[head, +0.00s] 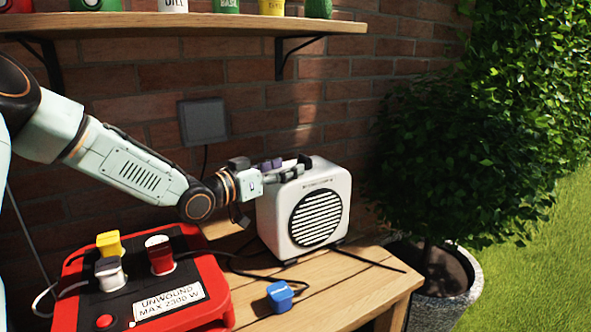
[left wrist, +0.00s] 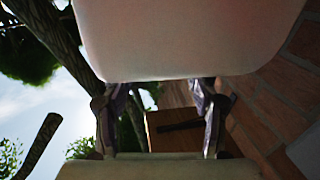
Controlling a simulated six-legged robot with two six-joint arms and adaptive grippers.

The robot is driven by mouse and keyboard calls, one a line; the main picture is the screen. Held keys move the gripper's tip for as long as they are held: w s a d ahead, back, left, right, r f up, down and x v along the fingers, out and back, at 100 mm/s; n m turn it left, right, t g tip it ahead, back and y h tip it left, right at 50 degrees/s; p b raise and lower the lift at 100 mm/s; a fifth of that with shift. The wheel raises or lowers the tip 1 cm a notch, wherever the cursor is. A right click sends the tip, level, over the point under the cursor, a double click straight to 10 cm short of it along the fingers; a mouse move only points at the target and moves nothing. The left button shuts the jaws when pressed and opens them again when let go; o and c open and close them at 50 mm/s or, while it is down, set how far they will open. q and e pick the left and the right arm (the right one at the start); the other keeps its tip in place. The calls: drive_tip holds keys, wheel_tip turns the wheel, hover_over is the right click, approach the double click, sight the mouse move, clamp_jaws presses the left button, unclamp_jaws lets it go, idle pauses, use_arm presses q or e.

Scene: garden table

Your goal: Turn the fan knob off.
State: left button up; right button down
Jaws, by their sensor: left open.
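The fan (head: 274,215) is a white box with a round dark grille, upright on the wooden table. My left gripper (head: 290,168) reaches in from the left at its top edge, with its fingers over the top left part. In the left wrist view, a pale rounded surface (left wrist: 190,35), which looks like the fan housing, fills the upper middle. The two open fingers (left wrist: 160,98) stand apart just below its edge; I cannot tell whether they touch it. I cannot make out the fan knob; the gripper may hide it. My right gripper is not in view.
A red power strip (head: 215,290) with several plugs stands at the front left. A blue plug (head: 280,296) lies loose on the table (head: 345,290). Cables run around the fan. A shelf (head: 200,24) hangs above on the brick wall. A potted bush (head: 470,150) stands right.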

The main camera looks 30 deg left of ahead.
sight(298, 162)
use_arm(q)
drive_tip(key=shift+w+d+r+b, duration=0.15)
drive_tip(key=shift+w+d+b, duration=0.2)
drive_tip(key=shift+w+d, duration=0.3)
drive_tip(key=shift+w, duration=1.1)
drive_tip(key=shift+s+d+r, duration=0.1)
drive_tip(key=shift+s+d, duration=0.05)
drive_tip(key=shift+d, duration=0.05)
drive_tip(key=shift+a+f, duration=0.1)
drive_tip(key=shift+f, duration=0.1)
drive_tip(key=c, duration=0.3)
drive_tip(key=shift+r, duration=0.1)
drive_tip(key=c, duration=0.8)
drive_tip(key=shift+c, duration=0.2)
